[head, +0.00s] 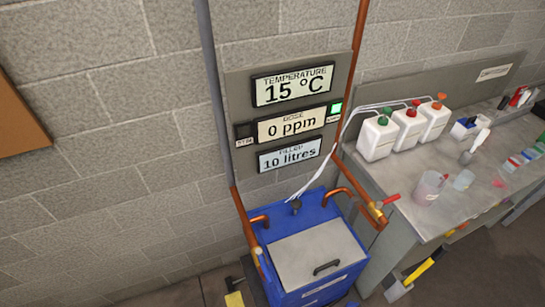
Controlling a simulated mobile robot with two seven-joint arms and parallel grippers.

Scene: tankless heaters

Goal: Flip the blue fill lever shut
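The blue tank (268,240) stands against the wall below the display panel, with a grey lid (318,250) on top. A copper pipe (241,215) comes down to its left side, and a small pale fitting (259,252) shows there. I cannot make out a blue lever on it. At the right, a brass valve (376,210) on the copper pipe carries a red lever (391,200). The filled display (290,155) reads 10 litres. Neither of my grippers can be made out in the head view.
The grey bench (405,225) at the right holds white bottles (378,138) with coloured caps, a beaker (429,187) and small items. A yellow and black tool-like object (425,267) shows below the bench edge. A yellow block (234,299) lies left of the tank.

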